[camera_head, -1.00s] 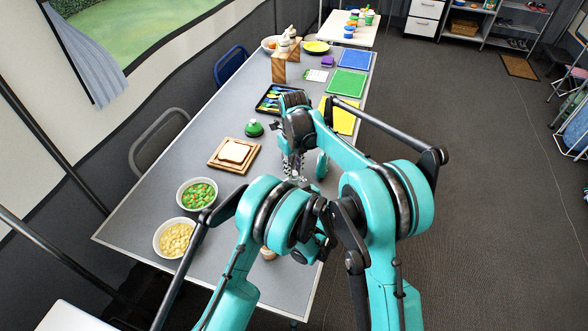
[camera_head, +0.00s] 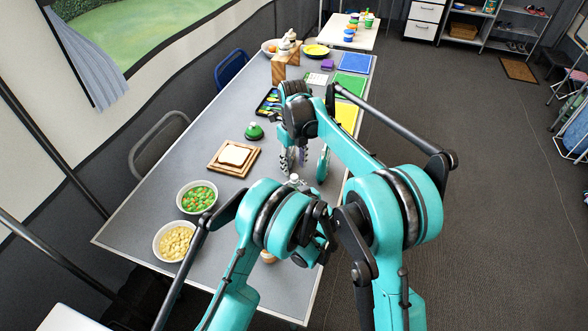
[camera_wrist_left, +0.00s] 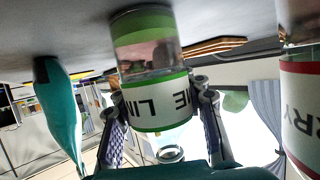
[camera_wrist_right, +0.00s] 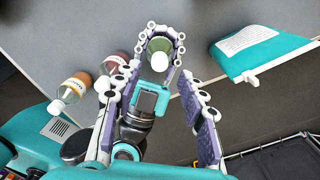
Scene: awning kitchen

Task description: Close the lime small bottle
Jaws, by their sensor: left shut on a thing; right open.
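The lime small bottle (camera_wrist_left: 155,85) has clear walls and a white label with green bands. In the left wrist view it appears upside down, between the fingers of my left gripper (camera_wrist_left: 165,110), which is shut on it. In the head view the right gripper (camera_head: 294,158) hangs over the table near the bottle.
A cherry-coloured labelled bottle (camera_wrist_left: 302,95) stands close by. Bread on a board (camera_head: 233,155) and bowls (camera_head: 196,196) stand left.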

